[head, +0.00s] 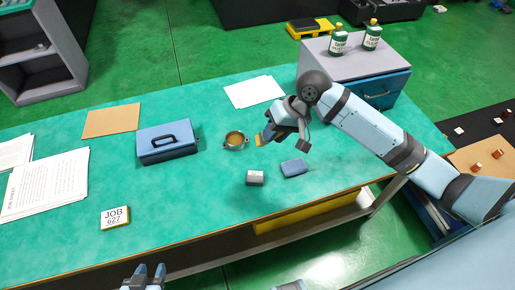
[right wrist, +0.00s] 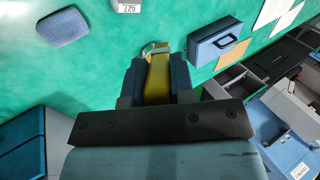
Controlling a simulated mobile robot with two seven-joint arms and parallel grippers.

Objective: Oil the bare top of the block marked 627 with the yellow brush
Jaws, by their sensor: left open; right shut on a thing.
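My right gripper (head: 264,138) is shut on the yellow brush (head: 258,141), just right of the round pot of amber oil (head: 235,139). In the right wrist view the yellow brush (right wrist: 157,78) sticks out between the fingers, with a metal band near its far end; its bristles are hard to make out. A small grey block (head: 255,178) stands below the pot on the green bench. Its number 627 shows on the block at the top edge of the right wrist view (right wrist: 128,6). My left gripper (head: 146,277) is open and empty at the bottom edge.
A blue pad (head: 294,167) lies right of the block. Two green bottles (head: 339,40) stand on the grey cabinet (head: 350,60). The bench between card and block is clear.

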